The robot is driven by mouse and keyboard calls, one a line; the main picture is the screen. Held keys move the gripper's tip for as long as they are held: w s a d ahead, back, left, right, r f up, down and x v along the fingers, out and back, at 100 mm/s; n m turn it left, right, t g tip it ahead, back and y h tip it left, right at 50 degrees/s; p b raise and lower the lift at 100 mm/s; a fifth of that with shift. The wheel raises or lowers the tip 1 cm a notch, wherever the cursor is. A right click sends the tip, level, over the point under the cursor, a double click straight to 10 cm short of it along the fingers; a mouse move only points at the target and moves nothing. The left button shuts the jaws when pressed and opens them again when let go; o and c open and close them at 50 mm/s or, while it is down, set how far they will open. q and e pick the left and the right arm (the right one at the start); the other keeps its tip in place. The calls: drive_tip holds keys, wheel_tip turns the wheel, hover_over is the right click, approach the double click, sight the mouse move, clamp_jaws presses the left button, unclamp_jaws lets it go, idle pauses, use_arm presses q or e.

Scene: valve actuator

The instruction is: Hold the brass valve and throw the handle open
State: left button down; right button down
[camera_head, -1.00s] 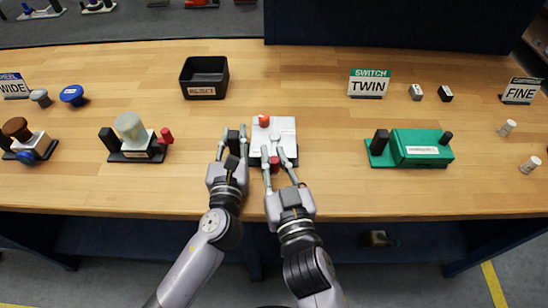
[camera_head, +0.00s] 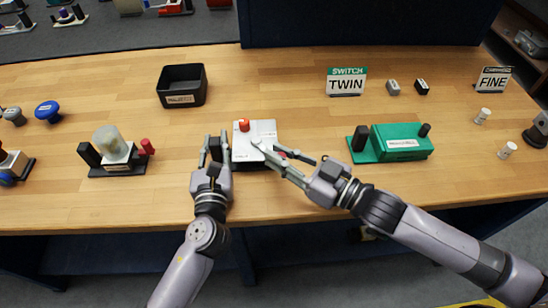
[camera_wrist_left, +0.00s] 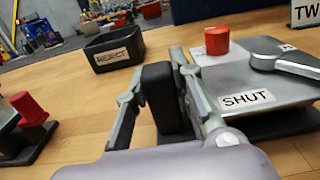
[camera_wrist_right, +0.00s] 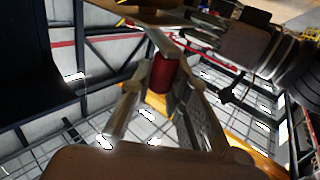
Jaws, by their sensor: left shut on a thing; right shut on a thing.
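The valve unit (camera_head: 262,131) is a silver-grey box, not brass-coloured, on a dark base, with a red knob (camera_head: 244,125) on top. Its grey lever (camera_wrist_left: 290,66) runs from a round pivot toward the right. A SHUT label (camera_wrist_left: 247,98) faces the front edge in the left wrist view. My left gripper (camera_head: 214,145) is shut on the black post (camera_wrist_left: 164,98) at the unit's left side. My right gripper (camera_head: 270,148) comes in from the right and is shut on the lever's red grip (camera_wrist_right: 162,76). The fingers partly hide the grip in the head view.
A black REJECT bin (camera_head: 183,87) stands behind to the left. A device with a pale cylinder (camera_head: 112,150) sits to the left and a green device (camera_head: 395,143) to the right, near my right forearm. A TWIN sign (camera_head: 346,82) stands behind; the wood between is clear.

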use_arm(q)
drive_tip(key=shift+s+d+f, duration=0.1)
drive_tip(key=shift+f, duration=0.2)
use_arm(e)
drive_tip(key=w+d+n+g+y, duration=0.2)
drive_tip(key=w+d+n+g, duration=0.1)
drive_tip(key=w, duration=0.4)
drive_tip(key=shift+d+n+g+y, duration=0.4)
drive_tip(key=shift+d+g, duration=0.1)
drive_tip(key=shift+g, duration=0.4)
drive_tip(key=shift+r, duration=0.1)
drive_tip(key=c, duration=1.5)
unclamp_jaws()
drive_tip(key=shift+s, duration=0.1)
